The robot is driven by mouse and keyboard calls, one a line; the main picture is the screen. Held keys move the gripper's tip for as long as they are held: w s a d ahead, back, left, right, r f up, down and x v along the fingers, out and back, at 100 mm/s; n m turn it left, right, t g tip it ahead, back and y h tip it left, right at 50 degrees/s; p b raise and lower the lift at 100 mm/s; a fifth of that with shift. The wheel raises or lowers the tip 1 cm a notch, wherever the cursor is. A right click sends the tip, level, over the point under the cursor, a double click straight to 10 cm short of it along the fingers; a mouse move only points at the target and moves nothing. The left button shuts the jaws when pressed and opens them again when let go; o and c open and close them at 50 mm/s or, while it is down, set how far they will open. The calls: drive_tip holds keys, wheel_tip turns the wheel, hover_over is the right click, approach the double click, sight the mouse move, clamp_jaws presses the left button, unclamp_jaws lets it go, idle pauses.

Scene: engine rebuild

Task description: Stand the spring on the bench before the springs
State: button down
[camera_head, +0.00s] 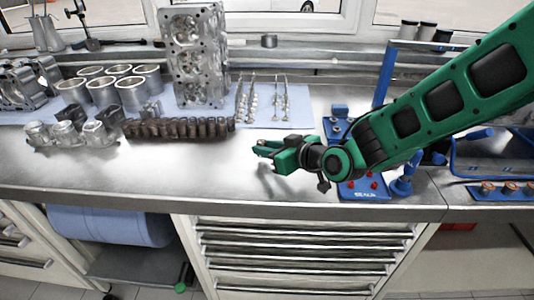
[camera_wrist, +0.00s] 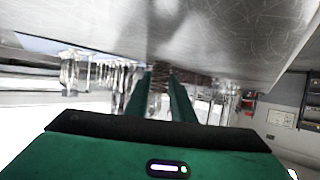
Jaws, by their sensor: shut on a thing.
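My gripper (camera_head: 263,150) is low over the bench top (camera_head: 150,178), at the right of a row of dark springs (camera_head: 180,128). In the wrist view its green fingers (camera_wrist: 159,98) are shut on a dark coiled spring (camera_wrist: 158,82), which shows between them. The held spring is too small to make out in the head view. I cannot tell whether its foot touches the bench. The row of springs stands in front of the metal cylinder head, with a gap between the row and my gripper.
The cylinder head (camera_head: 193,60) stands behind the springs. Several valves (camera_head: 262,100) stand on a pale mat to its right. Cylinder liners (camera_head: 130,90) and pistons (camera_head: 70,132) are at the left. A blue fixture (camera_head: 360,187) is under my arm. Bare bench lies in front.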

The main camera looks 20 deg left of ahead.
wheel_tip(320, 180, down, 2)
drive_tip(key=c, duration=1.5)
unclamp_jaws()
drive_tip(key=shift+s+d+r, duration=0.15)
drive_tip(key=shift+d+r, duration=0.05)
drive_tip(key=shift+d, duration=0.05)
drive_tip(key=v, duration=1.1)
drive_tip(key=shift+s+d+r, duration=0.1)
drive_tip(key=shift+s, duration=0.05)
